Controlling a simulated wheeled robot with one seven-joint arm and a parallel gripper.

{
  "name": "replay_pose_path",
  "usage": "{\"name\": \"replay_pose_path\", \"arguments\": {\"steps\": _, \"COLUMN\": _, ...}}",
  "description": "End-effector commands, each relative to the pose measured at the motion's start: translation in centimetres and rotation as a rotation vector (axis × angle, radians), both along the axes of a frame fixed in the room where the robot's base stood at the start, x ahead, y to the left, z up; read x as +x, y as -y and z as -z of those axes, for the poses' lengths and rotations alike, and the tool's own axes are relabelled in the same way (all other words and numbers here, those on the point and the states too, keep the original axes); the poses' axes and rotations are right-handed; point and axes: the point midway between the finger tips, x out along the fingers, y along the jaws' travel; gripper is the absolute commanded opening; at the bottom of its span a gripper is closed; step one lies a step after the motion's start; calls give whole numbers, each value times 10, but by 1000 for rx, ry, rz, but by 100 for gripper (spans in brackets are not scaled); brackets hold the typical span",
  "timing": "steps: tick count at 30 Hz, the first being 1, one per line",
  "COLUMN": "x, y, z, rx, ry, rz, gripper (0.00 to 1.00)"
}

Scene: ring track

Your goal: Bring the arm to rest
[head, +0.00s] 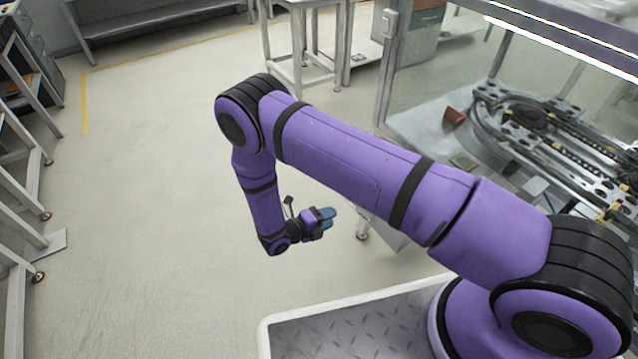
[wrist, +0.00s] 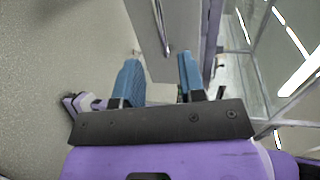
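My purple arm reaches out from the lower right in the head view and bends down at the elbow. My gripper (head: 329,216) hangs over the open floor at its end, near the middle of the picture. In the wrist view, the two blue fingers of my gripper (wrist: 161,82) stand apart with a clear gap between them. Nothing is held between them. A grey panel lies beyond the fingertips, apart from them as far as I can tell.
The ring track (head: 560,140) sits on a metal table (head: 415,125) inside a glazed frame at the right. A metal stand (head: 297,45) is at the top middle. Wheeled racks (head: 22,225) line the left edge. The floor (head: 150,200) between is clear.

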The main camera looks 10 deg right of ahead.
Motion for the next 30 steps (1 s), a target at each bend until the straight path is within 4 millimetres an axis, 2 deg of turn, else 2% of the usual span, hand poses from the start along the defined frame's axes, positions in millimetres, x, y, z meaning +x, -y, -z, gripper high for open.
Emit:
{"name": "replay_pose_path", "arguments": {"steps": 7, "x": 3, "y": 0, "z": -6, "rx": 11, "ry": 15, "rz": 14, "gripper": 37}}
{"name": "replay_pose_path", "arguments": {"steps": 11, "x": 13, "y": 0, "z": -33, "rx": 59, "ry": 81, "rz": 76, "gripper": 37}}
{"name": "replay_pose_path", "arguments": {"steps": 21, "x": 39, "y": 14, "z": -150, "rx": 271, "ry": 395, "rz": 375, "gripper": 37}}
{"name": "replay_pose_path", "arguments": {"steps": 30, "x": 41, "y": 38, "z": -251, "rx": 440, "ry": 685, "rz": 656, "gripper": 37}}
